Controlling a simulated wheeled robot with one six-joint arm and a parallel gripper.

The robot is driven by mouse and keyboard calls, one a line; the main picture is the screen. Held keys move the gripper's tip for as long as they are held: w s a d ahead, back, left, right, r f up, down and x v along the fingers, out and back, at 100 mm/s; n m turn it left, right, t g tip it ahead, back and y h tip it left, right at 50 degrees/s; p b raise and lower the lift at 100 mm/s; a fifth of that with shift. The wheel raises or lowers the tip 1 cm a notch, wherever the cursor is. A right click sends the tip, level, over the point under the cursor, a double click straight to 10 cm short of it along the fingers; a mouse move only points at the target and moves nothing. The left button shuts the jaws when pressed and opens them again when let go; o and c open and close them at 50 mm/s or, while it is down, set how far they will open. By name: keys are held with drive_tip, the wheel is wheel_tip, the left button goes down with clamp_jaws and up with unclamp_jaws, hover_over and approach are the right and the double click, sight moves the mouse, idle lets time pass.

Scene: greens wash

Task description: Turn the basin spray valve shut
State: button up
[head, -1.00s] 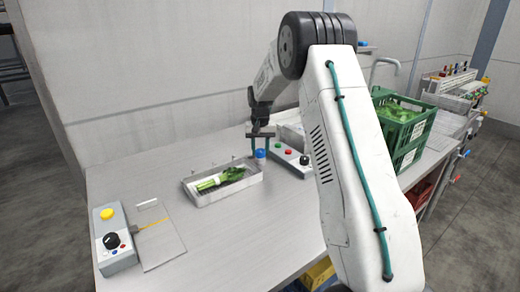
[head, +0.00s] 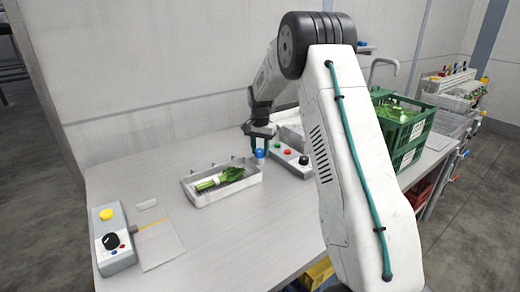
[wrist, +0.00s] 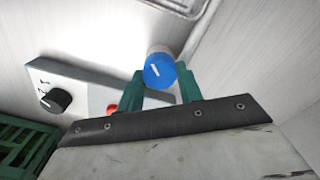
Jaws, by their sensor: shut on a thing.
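The spray valve's blue knob (head: 260,154) stands at the right end of the metal basin (head: 206,199). In the wrist view the round blue knob (wrist: 159,71) has a white line on its face, tilted from upright. My gripper (head: 260,148) is above the knob with its fingers pointing down. In the wrist view the green fingers of my gripper (wrist: 160,86) are on either side of the knob, shut on it. A leafy green with a pale stalk (head: 219,180) lies in the basin.
A grey control box (head: 292,158) with a black dial and red and green buttons is close to the right of the gripper. A green crate of leaves (head: 402,125) stands farther right. Another dial box (head: 113,240) is at the front left.

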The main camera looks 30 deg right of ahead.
sight(260, 150)
drive_tip(key=o, duration=1)
drive_tip(key=shift+a, duration=0.1)
wheel_tip(260, 150, up, 8)
drive_tip(key=shift+f, duration=0.1)
